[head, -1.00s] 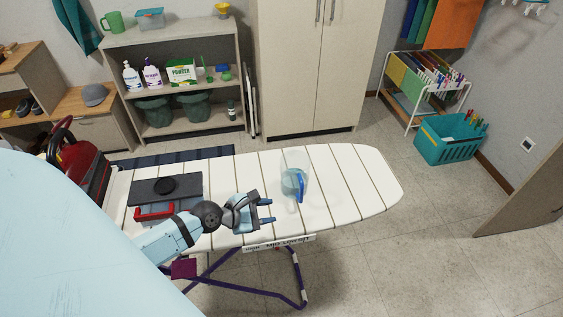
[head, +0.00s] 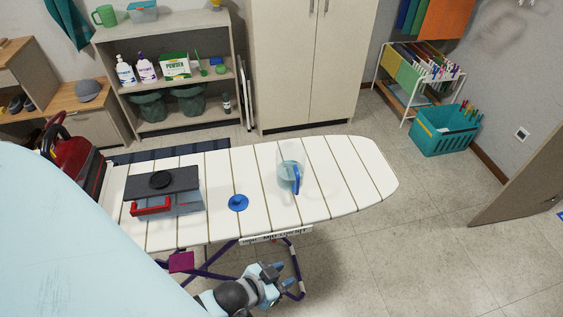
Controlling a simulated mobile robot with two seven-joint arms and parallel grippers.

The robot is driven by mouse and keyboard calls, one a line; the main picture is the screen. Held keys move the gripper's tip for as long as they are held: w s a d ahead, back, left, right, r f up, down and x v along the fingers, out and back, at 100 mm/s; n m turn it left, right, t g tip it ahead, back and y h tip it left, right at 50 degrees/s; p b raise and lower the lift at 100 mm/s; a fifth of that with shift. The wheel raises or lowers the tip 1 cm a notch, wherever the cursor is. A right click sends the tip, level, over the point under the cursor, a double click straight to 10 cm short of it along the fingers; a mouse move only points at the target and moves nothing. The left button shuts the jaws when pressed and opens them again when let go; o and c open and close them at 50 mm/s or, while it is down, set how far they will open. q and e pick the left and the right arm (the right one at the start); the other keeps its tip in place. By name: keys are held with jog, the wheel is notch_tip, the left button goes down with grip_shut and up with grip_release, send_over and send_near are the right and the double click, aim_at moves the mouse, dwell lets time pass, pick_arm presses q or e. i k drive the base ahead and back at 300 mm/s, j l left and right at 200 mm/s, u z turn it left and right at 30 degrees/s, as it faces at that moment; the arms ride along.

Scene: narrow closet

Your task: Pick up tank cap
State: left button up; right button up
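A round blue cap (head: 238,203) with a small raised knob lies flat on the white slatted ironing board (head: 330,185), near its middle. A grey steam station (head: 180,181) with a black round piece on top and a red handle stands to the left of it on the board. A clear jug (head: 289,173) with a blue handle stands to the right of the cap. My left gripper (head: 287,277) is in front of the board's near edge, apart from the cap; its fingers look spread and nothing shows between them. My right gripper is not in view.
A shelf (head: 168,88) with bottles, a powder box and green bins stands at the back left. A tall cabinet (head: 300,60) stands behind the board. A drying rack (head: 420,80) and a teal basket (head: 443,130) are at the right. The board's right end is clear.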

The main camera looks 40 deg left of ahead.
aim_at(238, 202)
jog(key=u, duration=2.1)
